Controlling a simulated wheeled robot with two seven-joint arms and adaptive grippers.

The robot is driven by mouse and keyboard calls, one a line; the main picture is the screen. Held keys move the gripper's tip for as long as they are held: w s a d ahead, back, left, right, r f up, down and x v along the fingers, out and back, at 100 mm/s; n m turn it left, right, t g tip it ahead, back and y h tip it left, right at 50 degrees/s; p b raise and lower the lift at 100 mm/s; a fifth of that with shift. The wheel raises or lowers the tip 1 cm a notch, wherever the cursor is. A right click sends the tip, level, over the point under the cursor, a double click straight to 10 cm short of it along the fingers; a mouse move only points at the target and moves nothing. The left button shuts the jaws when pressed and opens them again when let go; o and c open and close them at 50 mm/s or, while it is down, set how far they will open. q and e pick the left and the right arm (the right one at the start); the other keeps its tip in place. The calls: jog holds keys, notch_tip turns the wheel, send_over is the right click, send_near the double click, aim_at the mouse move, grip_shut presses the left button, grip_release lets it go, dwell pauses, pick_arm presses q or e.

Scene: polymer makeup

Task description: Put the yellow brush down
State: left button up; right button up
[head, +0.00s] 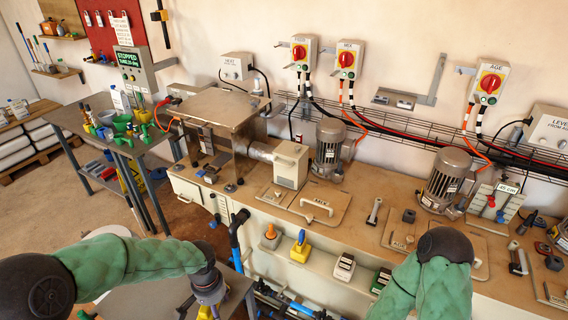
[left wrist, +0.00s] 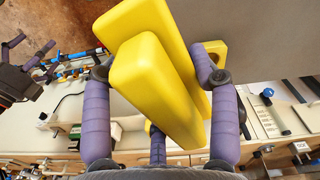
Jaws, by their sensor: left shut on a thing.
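My left gripper (head: 208,292) is at the lower left of the head view, by the right side of a grey tabletop (head: 135,298). Only a small part of the yellow brush (head: 205,313) shows below it. In the left wrist view the purple fingers of my left gripper (left wrist: 155,85) are shut on the yellow brush (left wrist: 150,75), which has thick yellow blocks. The grey surface (left wrist: 260,30) lies behind the brush; I cannot tell whether they touch. My right gripper (left wrist: 28,50) is at the left of that view, its fingers spread and empty.
A bench shelf holds a yellow-based brush with a blue handle (head: 300,247) and an orange-handled one (head: 270,238). A side table (head: 110,150) with funnels stands at the back left. Motors and lids crowd the bench. The visible grey tabletop is mostly clear.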

aim_at(205, 309)
pick_arm(q)
jog(key=w, duration=0.1)
jog(key=w+d+f+n, duration=0.1)
jog(key=w, duration=0.1)
jog(key=w+f+n, duration=0.1)
jog(key=w, duration=0.1)
jog(key=shift+w+d, duration=0.1)
jog(key=shift+d, duration=0.05)
jog(key=shift+n, duration=0.9)
jog(key=s+a+r, duration=0.1)
jog(key=s, duration=0.1)
jog(key=s+a+r+b, duration=0.1)
jog(key=s, duration=0.1)
jog(key=s+a+r, duration=0.1)
jog(key=s, duration=0.2)
jog(key=shift+s+a, duration=0.1)
jog(key=shift+a, duration=0.15)
jog(key=s+a+r+n+b, duration=0.1)
jog(key=s+a+n+b, duration=0.1)
jog(key=s, duration=0.6)
jog(key=w+a+f+b, duration=0.4)
jog(key=w+a+f, duration=0.4)
jog(key=w+f, duration=0.1)
jog(key=shift+a, duration=0.25)
jog(key=shift+w+a+f+b, duration=0.1)
jog(key=shift+f+b, duration=0.15)
jog(key=shift+b, duration=0.05)
jog(key=shift+w+a+f+b, duration=0.15)
jog(key=shift+f+b, duration=0.4)
jog(key=shift+f, duration=1.15)
